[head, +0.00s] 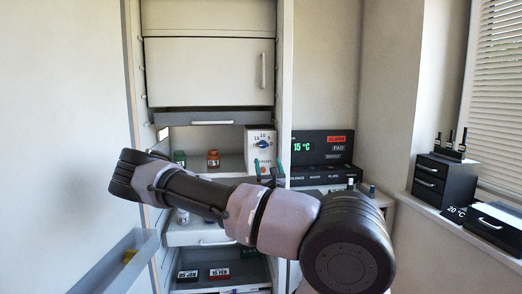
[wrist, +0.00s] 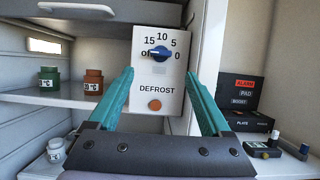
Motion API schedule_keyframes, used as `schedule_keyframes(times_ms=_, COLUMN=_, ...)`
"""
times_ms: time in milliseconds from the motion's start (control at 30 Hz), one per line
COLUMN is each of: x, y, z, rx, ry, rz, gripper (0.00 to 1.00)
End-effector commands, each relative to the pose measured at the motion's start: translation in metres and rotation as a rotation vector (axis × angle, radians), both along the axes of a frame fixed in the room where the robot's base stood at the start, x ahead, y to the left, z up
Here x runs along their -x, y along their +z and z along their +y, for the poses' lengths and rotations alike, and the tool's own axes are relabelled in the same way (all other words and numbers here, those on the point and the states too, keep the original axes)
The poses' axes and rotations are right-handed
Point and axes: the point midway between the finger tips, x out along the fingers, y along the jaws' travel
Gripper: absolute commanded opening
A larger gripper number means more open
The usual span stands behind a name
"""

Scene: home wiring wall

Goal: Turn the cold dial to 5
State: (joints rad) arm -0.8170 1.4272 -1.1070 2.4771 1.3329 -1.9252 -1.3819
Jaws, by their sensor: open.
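A white panel (wrist: 141,84) carries a blue dial (wrist: 159,53) ringed by the marks "of…", 15, 10, 5 and 0. The dial's grip lies roughly level, one end by "of…", the other toward 0; which end is the pointer I cannot tell. Below are the word DEFROST and an orange button (wrist: 154,105). In the head view the dial (head: 262,144) shows small on the panel above my gripper (head: 268,168). In the wrist view my gripper (wrist: 160,75) is open and empty, its teal fingers spread either side of the panel's middle, tips below the dial and apart from it.
A green jar (wrist: 49,81) and an orange-brown jar (wrist: 93,81) stand on the shelf left of the panel. A white jar (wrist: 56,150) stands lower left. A dark unit (head: 323,148) showing 15 °C is right of the panel. An open drawer (head: 120,262) juts out at lower left.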

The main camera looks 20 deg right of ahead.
Motion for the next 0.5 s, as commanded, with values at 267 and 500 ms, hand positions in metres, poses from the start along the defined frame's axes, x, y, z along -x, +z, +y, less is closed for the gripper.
schedule_keyframes(times_ms=267, x=-0.043, y=0.021, z=-0.014, rx=-0.009, ry=-0.001, rz=-0.007, gripper=0.82)
schedule_keyframes(times_ms=500, x=-0.077, y=0.034, z=-0.023, rx=-0.008, ry=-0.001, rz=-0.003, gripper=0.82)
